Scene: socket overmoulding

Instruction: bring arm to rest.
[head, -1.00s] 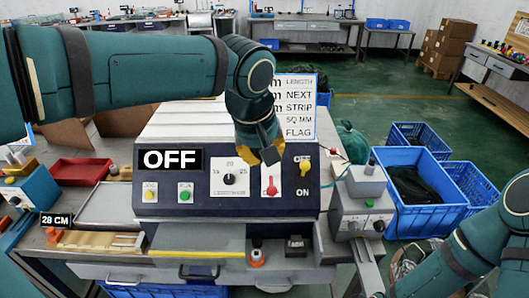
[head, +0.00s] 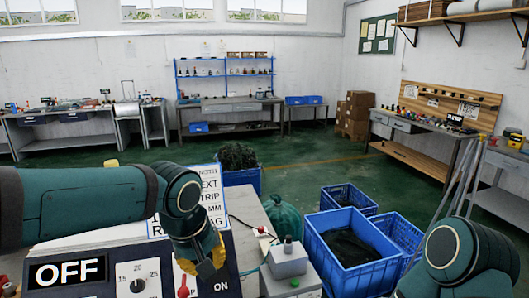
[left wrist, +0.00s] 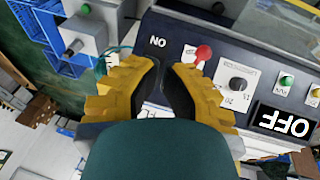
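My left arm reaches in from the left in the head view. Its gripper (head: 212,268) has yellow fingers and hangs above the dark control panel (head: 108,292), close to the red lever (head: 183,291). In the left wrist view the gripper (left wrist: 162,68) shows a narrow gap between its dark finger pads, with nothing held. The red lever (left wrist: 203,53) stands just beyond the fingertips, apart from them. My right arm (head: 460,262) shows only as a link at the lower right; its gripper is out of view.
A sign board (head: 212,190) stands behind the panel, partly covered by my left arm. A grey box with a knob (head: 288,262) is to the panel's right. Blue crates (head: 352,275) stand on the floor beyond it. An OFF display (head: 66,271) is on the panel.

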